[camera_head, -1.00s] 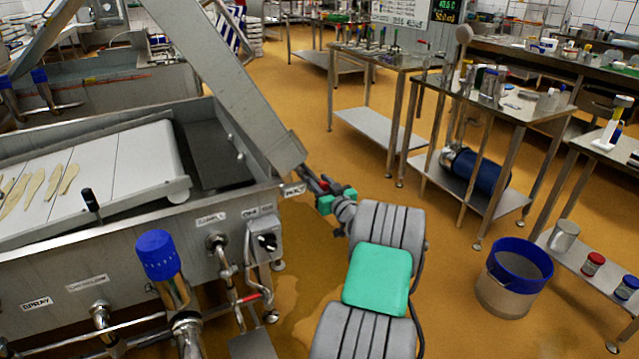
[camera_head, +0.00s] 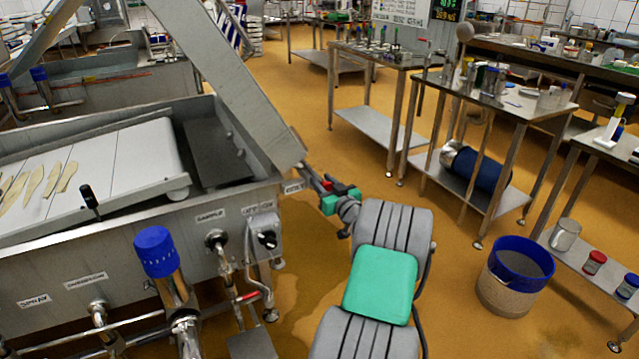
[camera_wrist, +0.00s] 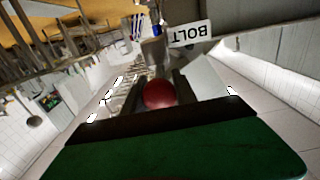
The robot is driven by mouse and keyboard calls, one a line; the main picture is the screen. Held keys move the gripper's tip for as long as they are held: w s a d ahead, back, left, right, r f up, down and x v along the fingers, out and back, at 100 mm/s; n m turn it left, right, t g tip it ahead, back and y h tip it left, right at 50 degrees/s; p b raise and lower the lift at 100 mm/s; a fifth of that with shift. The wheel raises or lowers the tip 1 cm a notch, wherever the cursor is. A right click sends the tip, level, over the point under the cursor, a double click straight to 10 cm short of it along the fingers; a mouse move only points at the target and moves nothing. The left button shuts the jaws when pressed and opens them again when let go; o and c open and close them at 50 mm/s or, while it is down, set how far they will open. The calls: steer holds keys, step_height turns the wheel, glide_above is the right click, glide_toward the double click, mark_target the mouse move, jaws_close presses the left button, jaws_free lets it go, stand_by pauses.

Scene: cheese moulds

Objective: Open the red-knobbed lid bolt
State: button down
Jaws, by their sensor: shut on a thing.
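The red knob (camera_wrist: 159,95) of the lid bolt sits between the two dark fingers of my gripper (camera_wrist: 160,88) in the wrist view. My gripper (camera_head: 326,185) is shut on it. In the head view it is just right of the vat's corner, by the foot of the raised lid arm (camera_head: 235,95). Only a small bit of red shows there between the fingers. A white label reading BOLT (camera_wrist: 189,34) is beside the knob in the wrist view; in the head view the small label (camera_head: 293,187) is on the vat corner. The bolt's shaft is mostly hidden.
The steel vat (camera_head: 110,245) fills the left, with a blue-capped valve (camera_head: 155,252) and pipes on its front. A blue-rimmed bucket (camera_head: 512,285) stands on the floor at right. Steel tables (camera_head: 500,105) stand behind. The orange floor between is clear.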

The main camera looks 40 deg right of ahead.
mark_target(329, 188)
steer(key=b+v, duration=0.1)
steer(key=v, duration=0.2)
steer(key=shift+f, duration=0.15)
steer(key=shift+s+a, duration=0.1)
steer(key=shift+s, duration=0.1)
steer(key=c, duration=1)
jaws_free()
steer(key=v, duration=0.7)
steer(key=shift+s+a, duration=0.1)
steer(key=shift+s, duration=0.3)
